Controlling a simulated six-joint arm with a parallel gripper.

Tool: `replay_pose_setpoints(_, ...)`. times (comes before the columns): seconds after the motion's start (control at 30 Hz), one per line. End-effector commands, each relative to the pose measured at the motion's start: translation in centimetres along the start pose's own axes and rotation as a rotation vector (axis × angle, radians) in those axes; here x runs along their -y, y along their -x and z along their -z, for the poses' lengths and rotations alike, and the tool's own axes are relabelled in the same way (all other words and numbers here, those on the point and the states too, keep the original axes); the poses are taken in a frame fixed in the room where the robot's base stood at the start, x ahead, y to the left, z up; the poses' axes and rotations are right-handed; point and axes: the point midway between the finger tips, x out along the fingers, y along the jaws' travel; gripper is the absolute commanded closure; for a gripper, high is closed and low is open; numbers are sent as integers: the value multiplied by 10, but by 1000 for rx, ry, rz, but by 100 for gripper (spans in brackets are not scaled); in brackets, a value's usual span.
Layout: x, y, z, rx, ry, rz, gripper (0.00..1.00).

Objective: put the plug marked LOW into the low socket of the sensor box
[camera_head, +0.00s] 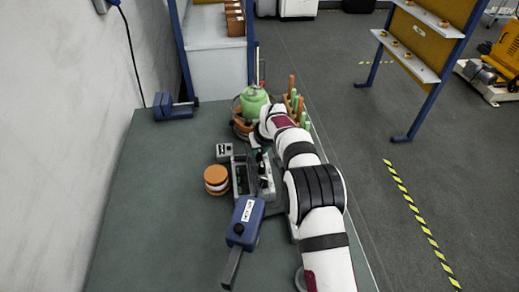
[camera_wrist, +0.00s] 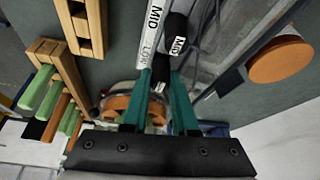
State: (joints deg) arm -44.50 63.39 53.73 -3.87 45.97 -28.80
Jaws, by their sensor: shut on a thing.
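In the wrist view, my gripper (camera_wrist: 160,88) has its two teal fingers shut on a black plug (camera_wrist: 158,75); the lettering on it is too small to read. Just beyond it is another black plug (camera_wrist: 177,45) with a white MID label. A pale strip (camera_wrist: 152,18) beside them reads MID, with smaller lettering lower down that may be LOW. In the head view, the grey device with dark panels (camera_head: 241,176), likely the sensor box, stands on the table beside my arm. My gripper is mostly hidden there. I cannot make out the low socket.
An orange-and-white spool (camera_head: 216,180), a small grey box (camera_head: 224,151) and a blue lever tool (camera_head: 246,218) stand near the device. The table's left side is clear.

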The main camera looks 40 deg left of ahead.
Motion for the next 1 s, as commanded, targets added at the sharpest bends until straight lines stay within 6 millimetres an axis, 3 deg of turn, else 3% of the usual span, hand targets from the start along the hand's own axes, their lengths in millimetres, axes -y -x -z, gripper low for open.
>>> replay_pose_setpoints(0.1, 0, 0, 0, 0, 0, 0, 100)
replay_pose_setpoints(0.13, 0, 0, 0, 0, 0, 0, 68)
replay_pose_setpoints(0.3, 1, 0, 0, 0, 0, 1, 38)
replay_pose_setpoints(0.6, 2, 0, 0, 1, 0, 4, 38)
replay_pose_setpoints(0.63, 3, 0, 0, 1, 0, 4, 60)
replay_pose_setpoints(0.73, 2, 0, 0, 1, 0, 4, 43)
replay_pose_setpoints(1.0, 3, 0, 0, 1, 0, 4, 42)
